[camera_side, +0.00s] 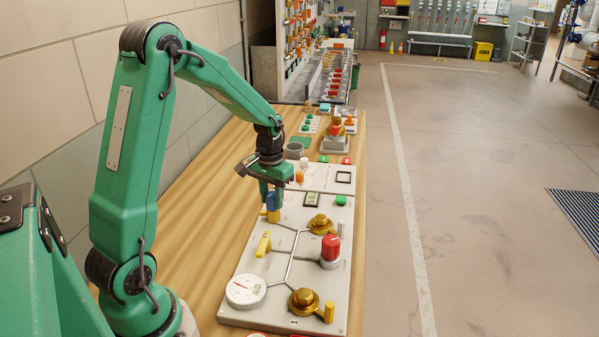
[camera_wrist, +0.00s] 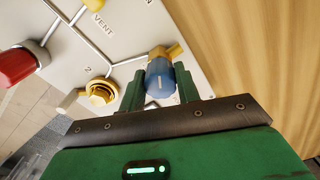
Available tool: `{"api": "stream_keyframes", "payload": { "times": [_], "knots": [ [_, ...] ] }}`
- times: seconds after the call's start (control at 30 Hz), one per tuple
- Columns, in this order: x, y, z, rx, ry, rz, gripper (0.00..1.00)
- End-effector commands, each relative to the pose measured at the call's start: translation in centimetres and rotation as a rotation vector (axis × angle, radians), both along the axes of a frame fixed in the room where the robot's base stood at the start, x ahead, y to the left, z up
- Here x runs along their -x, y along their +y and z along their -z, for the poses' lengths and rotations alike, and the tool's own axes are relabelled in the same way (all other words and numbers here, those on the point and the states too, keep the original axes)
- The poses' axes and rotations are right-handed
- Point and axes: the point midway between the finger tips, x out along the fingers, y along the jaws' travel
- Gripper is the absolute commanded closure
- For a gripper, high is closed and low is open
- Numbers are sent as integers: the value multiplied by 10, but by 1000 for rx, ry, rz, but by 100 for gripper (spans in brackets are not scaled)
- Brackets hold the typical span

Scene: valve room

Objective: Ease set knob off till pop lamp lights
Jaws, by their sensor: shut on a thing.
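My gripper (camera_side: 271,203) is at the back left of the grey panel (camera_side: 240,312), pointing down. In the wrist view my gripper (camera_wrist: 160,84) has a finger on each side of a blue knob (camera_wrist: 160,77) with a white mark, and is shut on it. The blue knob (camera_side: 271,201) also shows between the fingers in the side view. A yellow-brass body (camera_wrist: 174,51) sits just beyond it. A pop lamp cannot be picked out for sure. A white dial gauge (camera_side: 246,290) lies at the panel's front left; its reading is too small to tell.
The panel also carries a red knob (camera_side: 330,248), brass valves (camera_side: 321,224) (camera_side: 303,300), a yellow lever (camera_side: 264,244), a small display (camera_side: 311,199) and a green button (camera_side: 341,200). The wooden bench (camera_side: 190,240) is bare on the left.

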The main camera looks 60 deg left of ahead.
Motion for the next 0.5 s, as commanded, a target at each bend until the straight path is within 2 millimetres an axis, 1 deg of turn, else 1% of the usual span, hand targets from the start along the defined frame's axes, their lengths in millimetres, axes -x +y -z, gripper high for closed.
{"api": "stream_keyframes", "payload": {
  "times": [0.13,0.4,0.43,0.5],
  "knots": [
    [0,0,0,0,1,-49,91],
    [0,0,0,0,1,-56,91],
    [0,0,0,0,1,-55,66],
    [0,0,0,0,0,-55,52]
  ]
}}
